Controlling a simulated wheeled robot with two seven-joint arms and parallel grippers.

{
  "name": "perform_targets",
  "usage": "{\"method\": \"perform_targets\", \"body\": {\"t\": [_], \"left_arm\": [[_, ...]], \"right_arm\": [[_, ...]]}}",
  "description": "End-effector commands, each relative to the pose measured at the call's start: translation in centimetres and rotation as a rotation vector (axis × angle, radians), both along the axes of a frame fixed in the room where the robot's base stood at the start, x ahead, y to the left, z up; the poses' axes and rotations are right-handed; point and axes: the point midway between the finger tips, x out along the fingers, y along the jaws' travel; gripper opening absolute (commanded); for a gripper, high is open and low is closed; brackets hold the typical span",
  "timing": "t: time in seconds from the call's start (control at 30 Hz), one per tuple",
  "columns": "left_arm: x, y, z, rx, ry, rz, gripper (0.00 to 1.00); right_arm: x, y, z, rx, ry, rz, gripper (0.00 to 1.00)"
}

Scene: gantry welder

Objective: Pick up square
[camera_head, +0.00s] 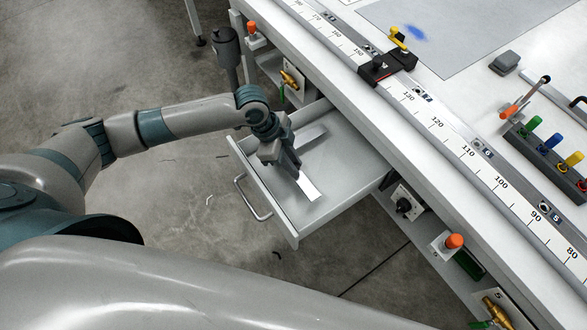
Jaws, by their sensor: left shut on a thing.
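The square (308,187) is a flat metal piece inside the open drawer (335,205). Its bright end shows below and right of my left gripper (294,171). A grey bar (308,134) shows above and right of the gripper; I cannot tell whether it belongs to the square. My left gripper points down into the drawer and is shut on the square. The gripper hides the middle of the square. I cannot tell whether the square touches the drawer floor. My right gripper is not in view.
The drawer, with its handle (251,199), sticks out from under the bench's ruled edge (437,121). A black stop with a yellow lever (388,65) sits on the rule. A rack of coloured-handled tools (550,150) stands at right. Orange knobs (454,241) line the bench side.

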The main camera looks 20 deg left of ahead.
Motion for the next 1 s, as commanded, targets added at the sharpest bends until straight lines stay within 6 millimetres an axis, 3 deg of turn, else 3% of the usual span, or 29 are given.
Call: {"method": "perform_targets", "body": {"t": [0.2,0.4,1.0], "left_arm": [[0.1,0.0,3.7,-0.001,-0.005,-0.001,0.0],[0.1,0.0,5.9,-0.001,-0.004,-0.001,0.0],[0.0,0.0,6.4,-0.001,-0.001,0.001,0.0]], "right_arm": [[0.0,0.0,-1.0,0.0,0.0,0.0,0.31],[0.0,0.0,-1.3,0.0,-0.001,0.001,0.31],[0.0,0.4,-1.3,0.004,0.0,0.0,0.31]]}}
